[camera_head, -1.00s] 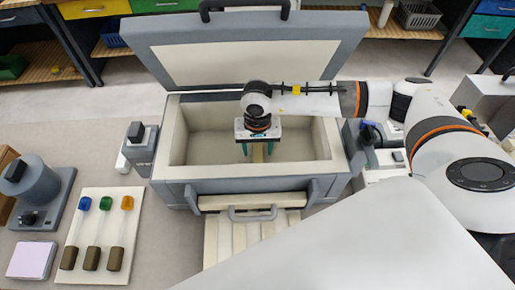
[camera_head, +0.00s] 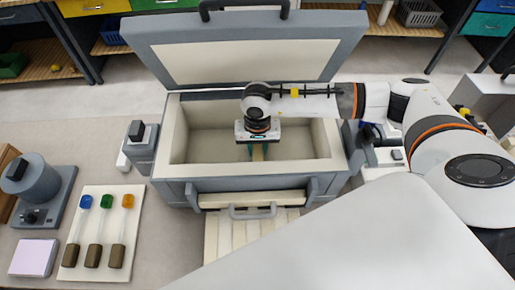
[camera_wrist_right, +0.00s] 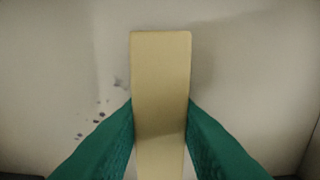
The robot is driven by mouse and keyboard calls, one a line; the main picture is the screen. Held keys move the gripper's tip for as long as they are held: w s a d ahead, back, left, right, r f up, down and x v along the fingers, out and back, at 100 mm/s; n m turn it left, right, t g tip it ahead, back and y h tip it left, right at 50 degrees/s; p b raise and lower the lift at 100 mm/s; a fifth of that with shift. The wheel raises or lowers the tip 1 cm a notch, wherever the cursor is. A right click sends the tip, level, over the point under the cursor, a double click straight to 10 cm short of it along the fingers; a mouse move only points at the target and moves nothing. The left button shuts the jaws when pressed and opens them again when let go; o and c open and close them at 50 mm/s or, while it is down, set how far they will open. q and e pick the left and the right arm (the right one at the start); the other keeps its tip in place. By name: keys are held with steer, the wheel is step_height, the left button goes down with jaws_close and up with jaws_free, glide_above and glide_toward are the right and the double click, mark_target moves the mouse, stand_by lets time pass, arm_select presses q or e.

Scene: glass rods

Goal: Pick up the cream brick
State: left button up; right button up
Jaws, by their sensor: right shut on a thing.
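The cream brick (camera_wrist_right: 161,80) stands out in the right wrist view as a pale yellow block between two green fingers. My right gripper (camera_wrist_right: 160,125) is shut on it, with a finger against each long side. In the head view my right gripper (camera_head: 257,150) points down into the open grey box, and a small part of the brick (camera_head: 258,154) shows between its fingers. The rest of the brick is hidden by the gripper there. I cannot tell whether the brick touches the box floor. My left gripper is not in view.
The open box (camera_head: 325,172) has thick walls around my right gripper, and its lid (camera_head: 245,55) stands raised behind. A slatted tray (camera_head: 225,235) is at its front. A white board (camera_head: 70,262) with three colour-tipped rods lies at the left. Dark specks mark the box floor.

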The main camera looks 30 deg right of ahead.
mark_target(258, 160)
steer(key=s, duration=0.1)
steer(key=s+a, duration=0.1)
steer(key=s+a+r, duration=0.1)
steer(key=s, duration=0.1)
step_height(258, 160, up, 14)
steer(key=p, duration=0.6)
steer(key=shift+w+d, duration=0.15)
steer(key=shift+w, duration=0.1)
steer(key=shift+f, duration=0.1)
step_height(258, 160, up, 3)
steer(key=shift+p, duration=0.7)
